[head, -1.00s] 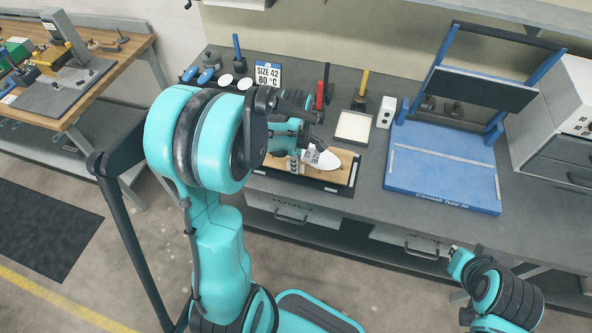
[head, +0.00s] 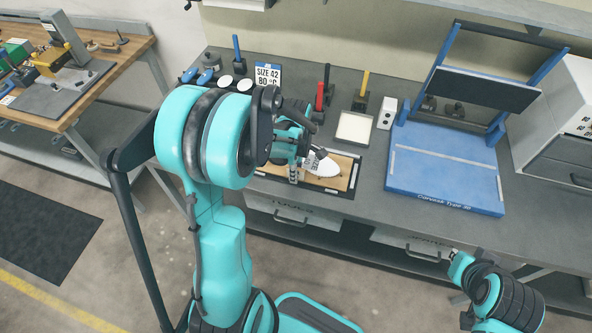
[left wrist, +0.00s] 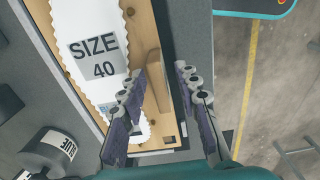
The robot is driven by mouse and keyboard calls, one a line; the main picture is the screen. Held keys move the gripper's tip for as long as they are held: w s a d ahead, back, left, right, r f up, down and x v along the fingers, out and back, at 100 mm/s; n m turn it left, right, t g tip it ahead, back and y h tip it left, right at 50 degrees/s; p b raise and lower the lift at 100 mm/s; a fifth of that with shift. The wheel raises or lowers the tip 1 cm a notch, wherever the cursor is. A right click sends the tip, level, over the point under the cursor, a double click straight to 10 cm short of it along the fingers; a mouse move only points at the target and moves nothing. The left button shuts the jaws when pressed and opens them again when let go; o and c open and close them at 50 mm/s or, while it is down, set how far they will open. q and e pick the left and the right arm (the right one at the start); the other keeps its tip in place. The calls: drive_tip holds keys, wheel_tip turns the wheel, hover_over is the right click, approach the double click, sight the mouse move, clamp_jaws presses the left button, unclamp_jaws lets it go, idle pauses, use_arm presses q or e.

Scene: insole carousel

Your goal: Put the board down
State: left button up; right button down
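A light wooden board (head: 339,181) lies within a dark rectangular frame on the grey bench. It carries a white insole (head: 324,166). In the left wrist view the board (left wrist: 161,22) fills the left half, and the insole (left wrist: 88,20) has a label reading SIZE 40. A raised wooden strip (left wrist: 156,72) stands along the board's edge. My left gripper (head: 316,141) is over the board. In the left wrist view its fingers (left wrist: 161,72) are apart on either side of the strip, with a clear gap on the right. My right gripper is outside the frames; only part of my right arm shows.
A blue press stand (head: 440,180) stands to the right of the board. A white tray (head: 354,128), a white box (head: 386,112) and red and yellow upright handles are behind it. A SIZE 42 sign (head: 267,75) stands at the back left.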

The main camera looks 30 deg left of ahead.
use_arm(q)
wheel_tip(320, 180, up, 11)
drive_tip(key=p, duration=0.3)
drive_tip(key=s+d+r+m+t, duration=0.7)
drive_tip(key=s+d+m, duration=0.3)
drive_tip(key=m, duration=1)
drive_tip(key=shift+s+d+r+m, duration=0.2)
drive_tip(key=shift+s+d+m, duration=0.15)
drive_tip(key=shift+s, duration=0.2)
drive_tip(key=shift+f, duration=0.1)
